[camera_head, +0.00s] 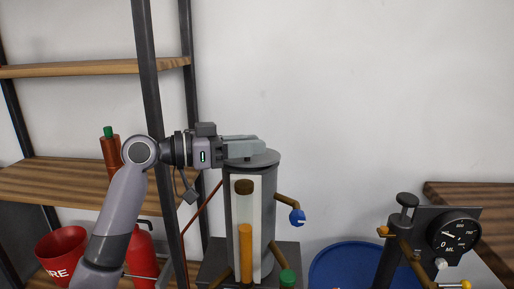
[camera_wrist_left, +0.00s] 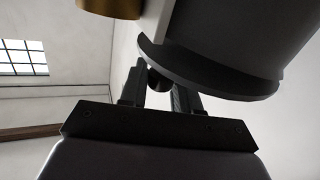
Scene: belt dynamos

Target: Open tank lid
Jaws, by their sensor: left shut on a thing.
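The tank (camera_head: 268,215) is a grey upright cylinder with a pale front panel, standing in the middle of the head view. Its grey disc lid (camera_head: 262,159) lies on top, and I cannot tell whether it is raised at all. My left gripper (camera_head: 258,146) reaches in from the left, level with the lid's top. In the left wrist view the fingers (camera_wrist_left: 160,95) are closed around a small dark knob (camera_wrist_left: 158,80) beside the lid's rim (camera_wrist_left: 205,80). The fingers hide most of the knob in the head view. My right gripper is not in view.
Pipes with a blue valve (camera_head: 297,216) and a green cap (camera_head: 288,278) stick out from the tank. A dial gauge (camera_head: 455,232) stands at the right, near a blue round container (camera_head: 350,265). A shelf post (camera_head: 150,80) stands close behind my left arm. A red bucket (camera_head: 60,250) is lower left.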

